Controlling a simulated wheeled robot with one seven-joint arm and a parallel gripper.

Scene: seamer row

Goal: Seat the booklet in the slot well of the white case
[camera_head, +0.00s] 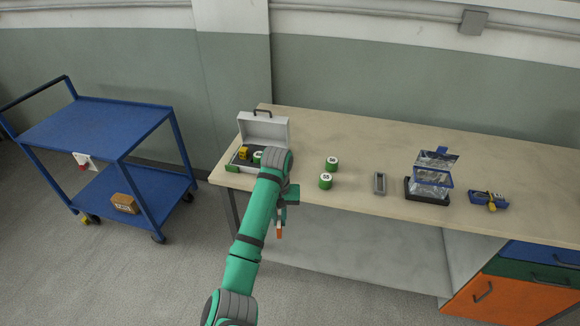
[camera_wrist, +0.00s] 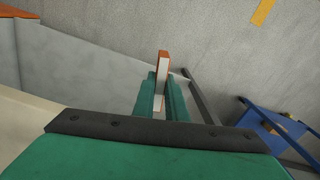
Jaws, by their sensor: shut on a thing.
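The booklet (camera_wrist: 163,58) is a thin piece with an orange cover and white page edges. My gripper (camera_wrist: 160,84) is shut on it, with one finger on each side in the wrist view. In the head view the booklet's orange end (camera_head: 279,233) hangs below my gripper (camera_head: 281,214), in front of the table's front edge. The white case (camera_head: 264,127) stands open at the table's left end, its lid raised at the back. A yellow thing and a green-and-white thing sit in its dark insert. My arm hides the case's right part, and I cannot make out the slot well.
Two green tins (camera_head: 326,181) with white tops, a grey block (camera_head: 379,183), a clear box on a black base (camera_head: 428,190) and a blue-and-yellow item (camera_head: 489,201) stand on the table (camera_head: 350,140). A blue cart (camera_head: 95,125) is at left. Floor lies between.

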